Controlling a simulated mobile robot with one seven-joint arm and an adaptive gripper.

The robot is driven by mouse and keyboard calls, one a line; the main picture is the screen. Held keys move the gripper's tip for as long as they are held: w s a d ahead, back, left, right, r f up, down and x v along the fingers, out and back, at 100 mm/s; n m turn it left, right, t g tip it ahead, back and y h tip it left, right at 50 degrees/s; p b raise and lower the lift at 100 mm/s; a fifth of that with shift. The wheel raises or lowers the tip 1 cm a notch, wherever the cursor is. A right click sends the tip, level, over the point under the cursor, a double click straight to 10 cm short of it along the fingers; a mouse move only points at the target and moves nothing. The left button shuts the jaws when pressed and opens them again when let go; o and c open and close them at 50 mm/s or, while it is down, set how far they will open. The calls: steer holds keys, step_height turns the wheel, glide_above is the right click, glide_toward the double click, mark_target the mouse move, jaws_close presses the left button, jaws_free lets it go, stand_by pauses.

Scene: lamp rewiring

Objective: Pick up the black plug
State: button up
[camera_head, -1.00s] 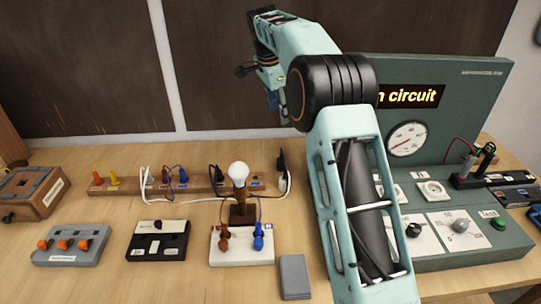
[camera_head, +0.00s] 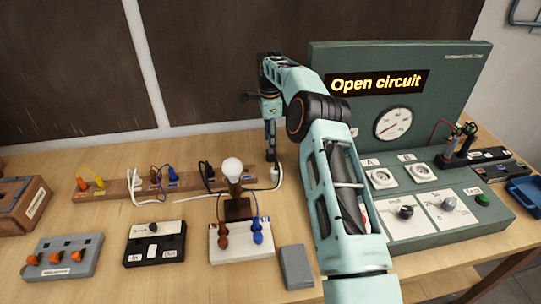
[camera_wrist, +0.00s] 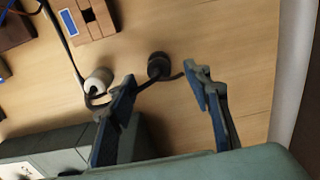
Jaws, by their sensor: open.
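The black plug (camera_wrist: 158,66) shows in the wrist view as a dark round body with a dark cord, over the wood table. My gripper (camera_wrist: 162,84) is open, with one finger on each side of the plug's cord and the plug just beyond the fingertips. The fingers hold nothing. A white cylindrical connector (camera_wrist: 97,81) lies left of the plug, close to the left finger. In the head view my gripper (camera_head: 270,152) points down behind the lamp, beside the white connector (camera_head: 277,172).
A bulb lamp (camera_head: 233,170) stands in front of a wooden strip (camera_head: 118,187) with coloured plugs. The green test panel (camera_head: 455,85) reads "Open circuit" and stands close on the right. Cords lie around the plug. Bare table (camera_wrist: 225,30) lies to its right in the wrist view.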

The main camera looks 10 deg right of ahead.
mark_target(271, 155)
step_height(271, 155, down, 5)
steer(key=shift+s+p, duration=0.1)
steer(key=shift+p, duration=0.4)
steer(key=c, duration=1.2)
